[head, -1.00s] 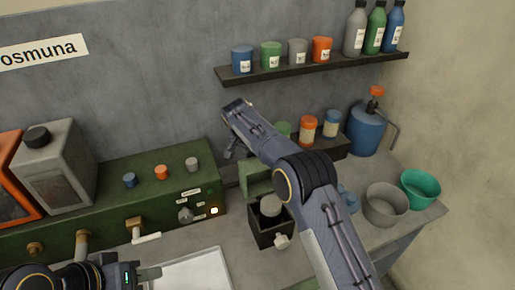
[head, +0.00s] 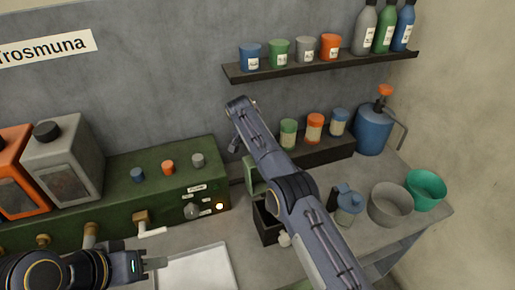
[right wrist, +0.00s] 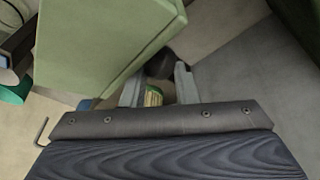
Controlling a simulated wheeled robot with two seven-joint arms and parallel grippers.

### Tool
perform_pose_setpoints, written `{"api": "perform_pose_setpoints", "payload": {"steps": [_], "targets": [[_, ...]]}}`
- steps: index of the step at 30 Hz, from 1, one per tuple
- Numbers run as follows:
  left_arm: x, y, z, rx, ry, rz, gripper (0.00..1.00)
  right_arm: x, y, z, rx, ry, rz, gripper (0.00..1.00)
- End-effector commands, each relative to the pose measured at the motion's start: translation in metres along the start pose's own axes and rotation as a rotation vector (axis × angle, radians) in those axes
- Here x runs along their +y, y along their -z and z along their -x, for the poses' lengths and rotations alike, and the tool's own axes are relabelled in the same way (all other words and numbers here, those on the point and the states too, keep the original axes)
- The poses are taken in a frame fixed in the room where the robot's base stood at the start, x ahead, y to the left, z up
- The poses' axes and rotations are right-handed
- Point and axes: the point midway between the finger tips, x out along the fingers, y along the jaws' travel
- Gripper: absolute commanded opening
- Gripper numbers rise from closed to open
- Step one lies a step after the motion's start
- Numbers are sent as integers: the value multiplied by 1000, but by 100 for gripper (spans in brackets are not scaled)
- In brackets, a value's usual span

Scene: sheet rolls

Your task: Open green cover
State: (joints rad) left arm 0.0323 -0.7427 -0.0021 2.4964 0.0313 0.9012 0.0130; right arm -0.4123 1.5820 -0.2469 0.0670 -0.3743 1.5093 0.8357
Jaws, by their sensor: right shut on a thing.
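The green cover (head: 250,174) stands raised at the back of the dark box (head: 266,226) in the head view, partly behind my right arm. In the right wrist view the green cover (right wrist: 105,40) fills the upper left, close to the fingers. My right gripper (right wrist: 160,72) is shut on a dark rounded part (right wrist: 159,64) beside the cover, apparently its knob; the contact is partly hidden. My right arm hides much of the box and its inside. My left gripper (head: 156,264) is at the lower left, over the counter; its finger gap does not show.
A green machine (head: 120,190) with knobs and taps stands left of the box. A white tray (head: 196,272) lies in front. A blue pitcher (head: 347,203), a grey bowl (head: 389,203) and a teal bowl (head: 426,187) stand right. Jars line a low rack (head: 325,150) behind.

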Motion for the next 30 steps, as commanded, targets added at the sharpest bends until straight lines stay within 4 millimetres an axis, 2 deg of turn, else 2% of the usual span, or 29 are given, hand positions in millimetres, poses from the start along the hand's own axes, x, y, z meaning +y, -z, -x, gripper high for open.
{"api": "perform_pose_setpoints", "payload": {"steps": [1, 17, 18, 24, 30], "targets": [[-1, -1, -1, 0, 0, 0, 36, -12, -9, -9, -9, 30, 9, 0], [-1, -1, -2, 0, 0, 0, 36, -12, -10, -11, -12, 28, 8, 0], [-1, -1, -2, 0, 0, 0, 36, -12, -10, -12, -12, 28, 8, 28], [-1, -1, -1, 0, 0, 0, 36, -12, -10, -13, -13, 26, 7, 53], [-1, -1, -1, 0, 0, 0, 36, -10, -9, -14, -15, 25, 3, 53]]}}
